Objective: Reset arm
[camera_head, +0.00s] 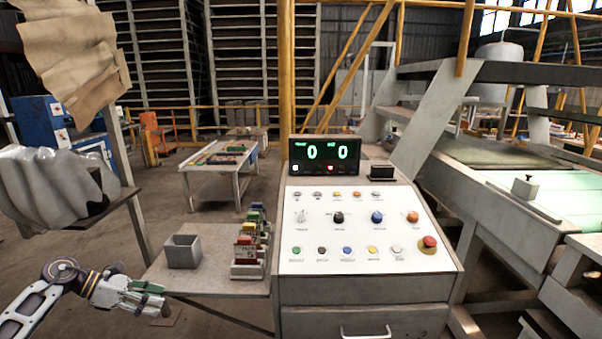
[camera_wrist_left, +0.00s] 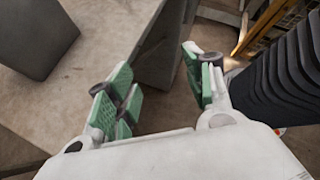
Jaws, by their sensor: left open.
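My left arm comes in at the lower left of the head view. Its left gripper (camera_head: 150,296) is open and empty, beside the front left edge of the small side table (camera_head: 215,286). In the left wrist view the green finger pads of the left gripper (camera_wrist_left: 160,98) stand apart with nothing between them. My right gripper is not in view.
A grey open box (camera_head: 183,251) and a rack of coloured blocks (camera_head: 248,255) stand on the side table. The control console (camera_head: 365,233) with buttons and a display (camera_head: 325,153) is to the right. A conveyor (camera_head: 490,190) lies further right.

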